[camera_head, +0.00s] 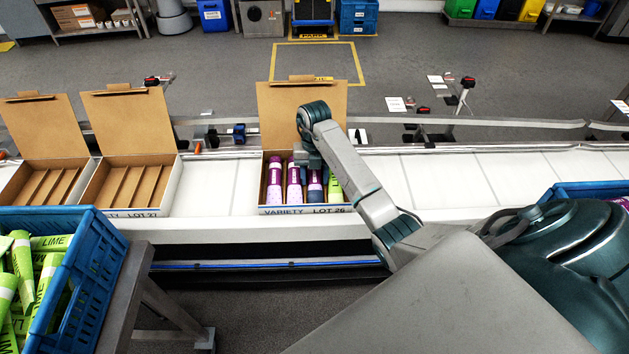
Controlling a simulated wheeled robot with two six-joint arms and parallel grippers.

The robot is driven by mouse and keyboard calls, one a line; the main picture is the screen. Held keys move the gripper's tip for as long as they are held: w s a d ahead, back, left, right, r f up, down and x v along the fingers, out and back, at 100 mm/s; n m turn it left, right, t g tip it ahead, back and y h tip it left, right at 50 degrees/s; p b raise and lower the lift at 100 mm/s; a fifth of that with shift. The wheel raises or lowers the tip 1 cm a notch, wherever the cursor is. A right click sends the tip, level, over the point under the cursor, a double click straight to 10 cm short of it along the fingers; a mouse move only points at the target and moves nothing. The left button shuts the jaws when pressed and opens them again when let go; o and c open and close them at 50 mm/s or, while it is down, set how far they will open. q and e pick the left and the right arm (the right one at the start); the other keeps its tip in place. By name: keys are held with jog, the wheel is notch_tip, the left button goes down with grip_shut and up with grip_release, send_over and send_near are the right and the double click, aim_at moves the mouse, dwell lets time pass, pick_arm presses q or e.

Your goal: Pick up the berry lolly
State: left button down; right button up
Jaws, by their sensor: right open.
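A box labelled VARIETY LOT 26 (306,210) stands on the conveyor with its lid up. In it lie a purple and pink lolly (273,183), a second purple lolly (294,184), a purple and dark blue lolly (315,189) and a green lolly (335,189) at the right. I cannot read their flavours, so which one is berry is unclear. My right gripper (313,164) is open, low over the box near the upper ends of the middle lollies. My wrist hides much of its fingers; contact cannot be told. My left gripper is out of view.
Two open, empty divided boxes (129,186) stand to the left on the conveyor. A blue crate (95,290) of green LIME lollies is at lower left. Another blue crate (590,190) with something purple is at right. The conveyor right of the variety box (520,175) is clear.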

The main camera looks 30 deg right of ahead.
jog(key=c, duration=0.8)
jog(key=shift+o, duration=0.2)
jog(key=shift+r, duration=0.1)
